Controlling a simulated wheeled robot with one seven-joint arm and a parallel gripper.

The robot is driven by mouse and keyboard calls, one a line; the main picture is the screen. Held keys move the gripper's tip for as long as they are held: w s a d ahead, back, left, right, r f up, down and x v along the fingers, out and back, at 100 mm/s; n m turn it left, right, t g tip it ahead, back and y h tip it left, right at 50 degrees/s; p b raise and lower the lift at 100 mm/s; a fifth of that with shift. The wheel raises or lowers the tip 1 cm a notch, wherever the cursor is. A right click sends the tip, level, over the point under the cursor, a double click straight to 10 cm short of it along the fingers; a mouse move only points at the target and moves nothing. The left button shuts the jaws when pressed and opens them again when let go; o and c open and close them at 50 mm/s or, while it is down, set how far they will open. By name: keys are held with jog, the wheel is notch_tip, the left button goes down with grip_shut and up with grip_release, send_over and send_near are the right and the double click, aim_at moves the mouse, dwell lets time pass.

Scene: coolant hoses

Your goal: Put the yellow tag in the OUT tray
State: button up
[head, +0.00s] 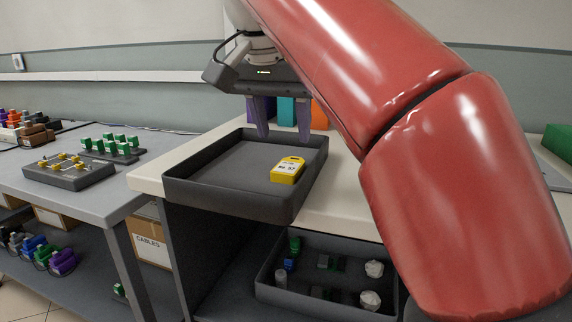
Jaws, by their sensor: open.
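The yellow tag (288,171) lies in the right part of a dark grey tray (226,199) on the white bench top. It has a white label with dark print. No OUT marking can be read on this tray from here. My gripper (284,136) hangs above the tray's back right part, fingers pointing down. It is open and empty, and apart from the tag, behind and above it in the picture.
Teal and orange blocks (319,115) stand behind the tray. A lower dark tray (330,295) holds small parts. A grey table (105,190) at left carries blocks with yellow and green fittings. My red arm hides much of the right side.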

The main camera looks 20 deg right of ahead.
aim_at(288, 166)
jog(key=b+x, duration=0.1)
jog(key=x, duration=0.6)
jog(key=shift+w+b, duration=0.15)
jog(key=shift+b, duration=0.2)
jog(key=shift+a, duration=0.1)
jog(key=shift+c, duration=0.2)
jog(key=c, duration=0.8)
